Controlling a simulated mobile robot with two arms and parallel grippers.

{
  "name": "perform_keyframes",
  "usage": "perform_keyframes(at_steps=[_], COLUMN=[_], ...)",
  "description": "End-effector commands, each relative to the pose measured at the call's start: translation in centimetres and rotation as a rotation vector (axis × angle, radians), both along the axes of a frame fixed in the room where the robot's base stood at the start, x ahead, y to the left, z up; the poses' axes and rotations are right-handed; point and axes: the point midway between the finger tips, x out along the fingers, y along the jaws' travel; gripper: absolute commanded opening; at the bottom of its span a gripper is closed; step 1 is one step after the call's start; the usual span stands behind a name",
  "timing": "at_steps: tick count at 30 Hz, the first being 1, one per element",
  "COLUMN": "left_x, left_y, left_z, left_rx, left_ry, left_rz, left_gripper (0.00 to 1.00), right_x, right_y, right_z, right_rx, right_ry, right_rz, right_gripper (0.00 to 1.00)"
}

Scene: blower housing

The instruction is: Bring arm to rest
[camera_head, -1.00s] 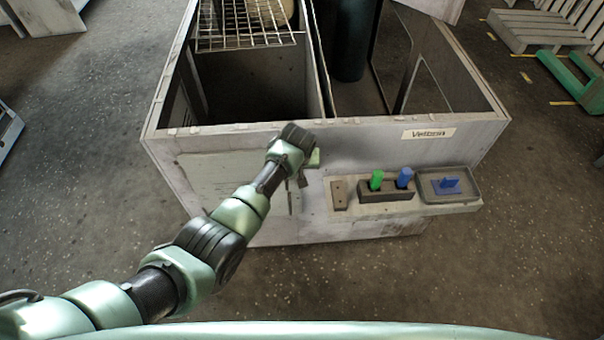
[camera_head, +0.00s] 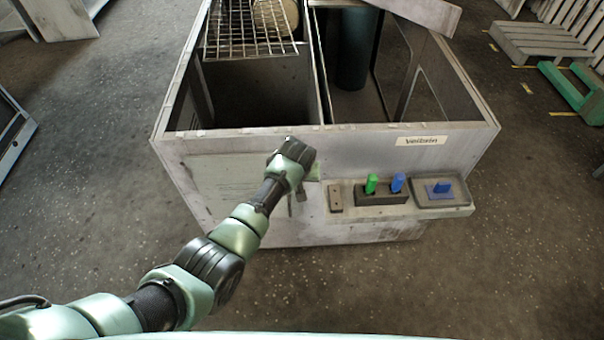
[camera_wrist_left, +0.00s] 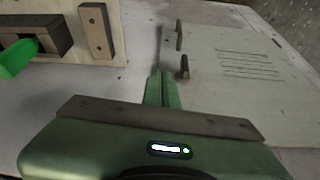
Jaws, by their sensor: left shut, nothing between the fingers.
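My left arm comes in from the left in the head view and reaches to the front wall of the grey housing (camera_head: 340,225). My left gripper (camera_wrist_left: 162,85) shows in the left wrist view, its green fingers together with nothing between them. In the head view the wrist hides most of it. The fingers point toward the housing's front face, between the shelf and a pale panel with slots (camera_wrist_left: 250,65). I cannot tell whether they touch the face. My right gripper is in neither current view.
A shelf on the housing front holds a dark block (camera_head: 380,198) with a green peg (camera_head: 371,183) and a blue peg (camera_head: 397,182), and a tray (camera_head: 461,198) with a blue piece (camera_head: 439,188). A wire grid (camera_head: 250,28) lies over the left compartment. Floor is clear at front right.

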Motion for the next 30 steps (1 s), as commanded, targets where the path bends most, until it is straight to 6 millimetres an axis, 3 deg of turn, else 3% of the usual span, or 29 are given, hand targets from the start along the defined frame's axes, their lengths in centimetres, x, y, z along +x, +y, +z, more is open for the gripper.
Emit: perform_keyframes(at_steps=[4,10,15,25,28,30], left_x=[-0.9,-2.2,-2.9,-3.6,-5.8,-8.4], left_y=[0.0,-0.2,-0.2,0.1,1.3,2.9], left_z=[2.2,5.0,6.5,6.5,5.5,4.5], left_rx=[-0.001,-0.001,0.001,-0.003,-0.020,-0.037], left_ry=[0.001,0.002,0.005,0.010,0.026,0.039], left_rz=[0.001,0.000,0.000,0.001,0.000,0.000], left_gripper=[0.00,0.00,0.00,0.00,0.00,0.00], right_x=[0.4,2.6,2.1,0.9,1.0,1.0], right_y=[-0.1,0.9,1.5,1.3,1.1,0.9], right_z=[0.7,1.2,1.2,1.1,1.1,1.1], right_rx=[-0.001,0.011,0.019,0.016,0.014,0.010], right_ry=[-0.004,-0.035,-0.029,-0.013,-0.012,-0.013], right_rz=[0.000,-0.004,-0.006,-0.007,-0.006,-0.004], right_gripper=[0.67,0.67,0.67,0.67,0.67,0.67])
